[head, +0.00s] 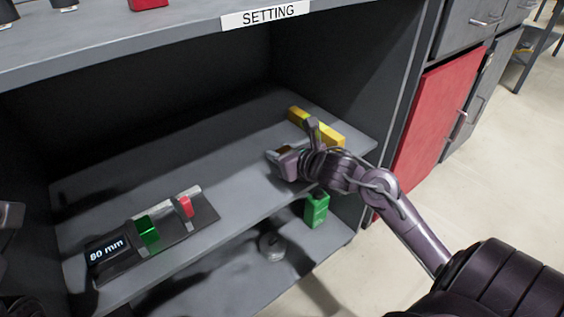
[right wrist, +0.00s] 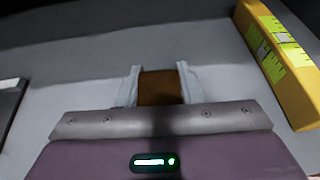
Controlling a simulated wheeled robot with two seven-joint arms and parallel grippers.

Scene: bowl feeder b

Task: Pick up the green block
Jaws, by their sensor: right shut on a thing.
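My right gripper (head: 280,156) is over the upper shelf and shut on a small brown block. In the right wrist view the brown block (right wrist: 160,87) sits between the two pale fingers. A second green object (head: 316,209) stands on the lower level, below my right wrist. Dark parts at the left picture edge may be my left gripper (head: 10,215); its jaws cannot be made out.
A yellow bar (head: 328,132), like a spirit level, lies just behind my right gripper; it also shows in the right wrist view (right wrist: 275,60). The fixture holds a red piece (head: 185,206) and an "80 mm" display. A grey round weight (head: 271,246) stands below.

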